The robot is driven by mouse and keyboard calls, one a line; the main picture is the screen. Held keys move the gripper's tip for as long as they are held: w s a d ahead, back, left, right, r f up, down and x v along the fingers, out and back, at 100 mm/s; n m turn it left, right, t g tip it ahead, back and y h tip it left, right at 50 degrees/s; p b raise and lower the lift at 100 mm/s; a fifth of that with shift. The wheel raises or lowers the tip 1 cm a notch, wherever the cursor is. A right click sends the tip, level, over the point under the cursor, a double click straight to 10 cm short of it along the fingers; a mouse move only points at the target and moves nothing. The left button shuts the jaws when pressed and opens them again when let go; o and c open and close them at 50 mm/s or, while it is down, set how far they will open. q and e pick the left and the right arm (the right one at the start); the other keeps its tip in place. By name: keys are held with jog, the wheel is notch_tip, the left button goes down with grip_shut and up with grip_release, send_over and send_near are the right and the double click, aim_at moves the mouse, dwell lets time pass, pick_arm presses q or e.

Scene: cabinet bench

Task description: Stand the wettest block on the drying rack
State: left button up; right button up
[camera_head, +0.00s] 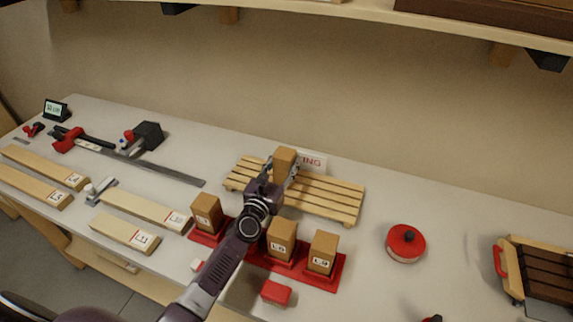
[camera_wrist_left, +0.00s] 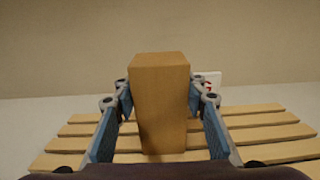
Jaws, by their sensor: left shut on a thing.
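My left gripper (camera_head: 279,172) is shut on a wooden block (camera_head: 285,158), which is upright between the fingers. The block also shows in the left wrist view (camera_wrist_left: 160,105), with the gripper's blue-lined fingers (camera_wrist_left: 160,120) on either side. It is over the slatted wooden drying rack (camera_head: 335,200); whether its base touches the slats I cannot tell. Three labelled blocks stand on a red tray (camera_head: 333,281): one at the left (camera_head: 207,212), one marked L-6 (camera_head: 281,240) and one marked L-9 (camera_head: 323,252). My arm hides part of the tray. My right gripper is not in view.
A white sign (camera_head: 313,162) stands behind the rack, partly hidden. Labelled boards (camera_head: 145,209) and a clamp (camera_head: 100,142) lie on the left. A red round container (camera_head: 405,243) and a wooden crate (camera_head: 540,275) are on the right. A shelf (camera_head: 440,22) overhangs the bench.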

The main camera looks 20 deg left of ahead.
aim_at(280, 168)
pick_arm(q)
jog(key=shift+s+a, duration=0.1)
jog(key=shift+a, duration=0.05)
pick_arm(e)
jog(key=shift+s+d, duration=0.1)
pick_arm(q)
jog(key=o, duration=1.3)
jog(key=shift+o, duration=0.2)
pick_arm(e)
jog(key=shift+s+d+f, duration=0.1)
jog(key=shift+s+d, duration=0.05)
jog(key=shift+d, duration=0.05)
pick_arm(q)
jog(key=shift+r, duration=0.2)
jog(key=s, duration=0.7)
jog(key=shift+s+a+f, duration=0.1)
jog(key=shift+s+a, duration=0.05)
jog(key=shift+s, duration=0.1)
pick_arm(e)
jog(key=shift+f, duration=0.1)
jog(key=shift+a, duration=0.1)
